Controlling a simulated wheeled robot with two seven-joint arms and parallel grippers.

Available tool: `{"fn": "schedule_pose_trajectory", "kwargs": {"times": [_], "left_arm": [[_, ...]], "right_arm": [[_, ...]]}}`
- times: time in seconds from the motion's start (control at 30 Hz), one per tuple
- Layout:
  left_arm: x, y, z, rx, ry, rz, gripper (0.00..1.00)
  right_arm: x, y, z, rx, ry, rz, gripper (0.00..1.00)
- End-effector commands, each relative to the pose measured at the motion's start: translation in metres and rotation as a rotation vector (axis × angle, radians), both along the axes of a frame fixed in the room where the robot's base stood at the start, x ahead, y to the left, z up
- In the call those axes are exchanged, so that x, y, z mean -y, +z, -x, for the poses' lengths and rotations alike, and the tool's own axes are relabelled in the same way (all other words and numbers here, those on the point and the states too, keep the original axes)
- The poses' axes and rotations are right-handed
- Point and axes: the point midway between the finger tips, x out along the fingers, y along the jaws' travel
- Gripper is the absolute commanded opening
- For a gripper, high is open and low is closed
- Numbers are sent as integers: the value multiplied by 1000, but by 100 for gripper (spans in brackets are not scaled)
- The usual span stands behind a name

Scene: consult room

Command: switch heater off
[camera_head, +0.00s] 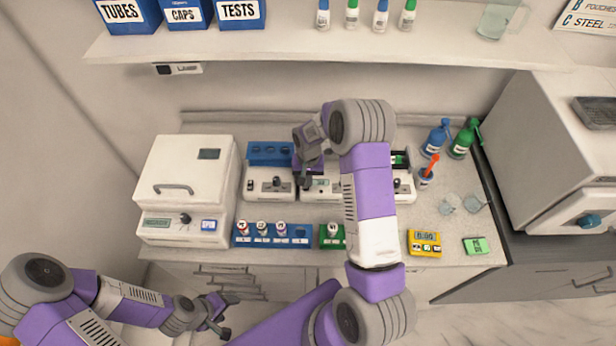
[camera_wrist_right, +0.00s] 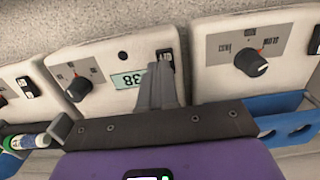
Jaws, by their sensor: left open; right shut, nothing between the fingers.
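A row of white bench units stands on the counter. The middle unit (camera_head: 322,190), also in the right wrist view (camera_wrist_right: 112,58), has a dark dial, a small display reading 38 and a black switch (camera_wrist_right: 165,60); no label visible here names it as the heater. My right gripper (camera_head: 305,181) is shut and empty at this unit's front. In the right wrist view its fingertips (camera_wrist_right: 159,68) lie right by the switch; I cannot tell whether they touch it. The switch's setting is partly hidden. My left gripper (camera_head: 216,316) is open and empty, low in front of the counter.
A left unit (camera_head: 268,188) with a blue rack stands beside the middle one; a right unit (camera_head: 404,188) is partly behind my right arm. Vial racks (camera_head: 272,243), a yellow timer (camera_head: 424,243) and a lidded white machine (camera_head: 185,185) are near. A shelf (camera_head: 300,45) hangs above.

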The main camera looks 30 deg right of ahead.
Motion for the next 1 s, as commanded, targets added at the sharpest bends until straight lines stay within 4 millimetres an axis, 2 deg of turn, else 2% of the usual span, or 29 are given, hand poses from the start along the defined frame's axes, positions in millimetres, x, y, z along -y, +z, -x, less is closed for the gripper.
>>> {"fn": "schedule_pose_trajectory", "kwargs": {"times": [0.27, 0.37, 0.57, 0.8, 1.0], "left_arm": [[0, 0, 0, 0, 0, 0, 62], [0, 4, 0, 0, 0, 0, 62], [0, 25, 0, 0, 0, 0, 62], [0, 11, 0, 0, 0, 0, 62], [0, 8, 0, 0, 1, 0, 62]], "right_arm": [[0, 1, 0, 2, 0, 0, 0], [1, 7, -1, 3, 0, 1, 0], [5, 45, -5, 5, -2, 1, 0], [11, 94, -14, 7, -2, 1, 0], [14, 125, -19, 4, -1, 1, 0]]}}
